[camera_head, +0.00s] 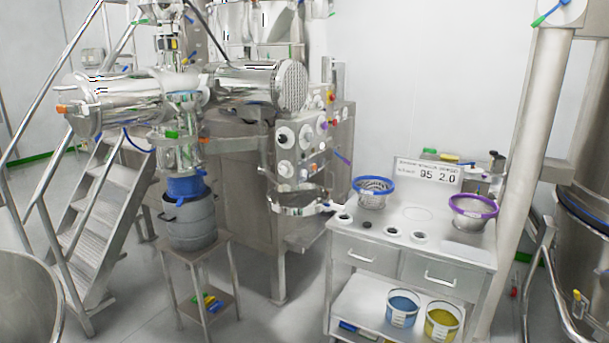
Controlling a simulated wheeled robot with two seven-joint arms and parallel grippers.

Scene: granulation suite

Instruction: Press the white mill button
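The steel machine (240,180) stands left of centre, with large shiny horizontal cylinders at its top. Its control panel (312,150) is on the side facing right and carries several round white-rimmed controls with dark, purple and orange parts. The controls are too small to tell which one is the white mill button. Neither of my grippers shows in the head view, and nothing is seen touching the panel.
A steel cart (365,245) at right carries a blue-rimmed bowl (373,192), a purple-rimmed bowl (472,211) and a display sign (427,174). A grey drum (190,222) sits on a stand. Stairs (110,215) are at left. Open floor (265,322) lies between stand and cart.

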